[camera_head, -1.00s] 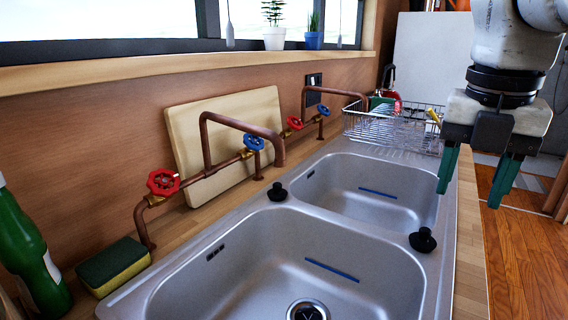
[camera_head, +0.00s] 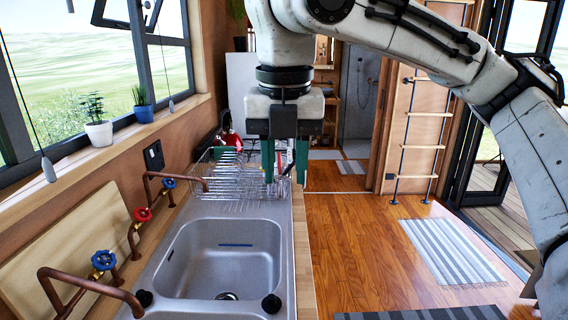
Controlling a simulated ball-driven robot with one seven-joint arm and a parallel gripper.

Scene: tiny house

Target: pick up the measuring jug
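I cannot make out a measuring jug in this view; it may be hidden or out of frame. My gripper (camera_head: 285,182) hangs pointing down over the far right end of the counter, by the dish rack. The wire dish rack (camera_head: 228,180) stands beyond the sink, left of and partly behind the gripper. It holds small items that are hard to tell apart.
Potted plants (camera_head: 98,130) stand on the windowsill. Wooden floor with a striped rug (camera_head: 450,250) is open on the right.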

